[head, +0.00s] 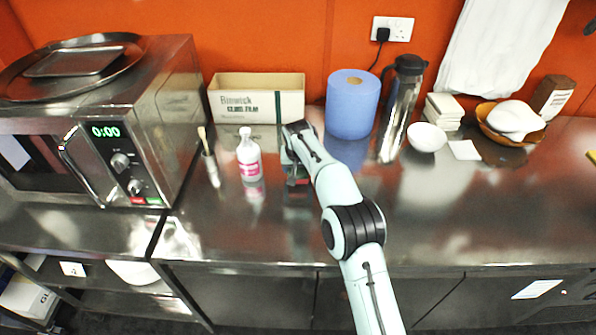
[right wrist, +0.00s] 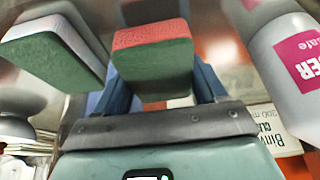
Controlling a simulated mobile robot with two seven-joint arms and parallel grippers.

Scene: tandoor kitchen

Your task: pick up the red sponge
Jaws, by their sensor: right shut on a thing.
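The red sponge (right wrist: 152,38), red on one face and green on the other, shows between the two fingers of my right gripper (right wrist: 160,85) in the right wrist view. The fingers are shut on its sides. In the head view my right gripper (head: 297,172) is over the steel counter, just right of the white bottle with a pink label; my own arm and hand hide most of the sponge there. A second sponge (right wrist: 58,48), pale and green, is beside the held one in the right wrist view. My left gripper is not in view.
A cling film box (head: 258,100), blue paper roll (head: 352,106) and steel flask (head: 400,112) stand behind. A white bowl (head: 427,137) is to the right. The front right counter (head: 480,215) is clear.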

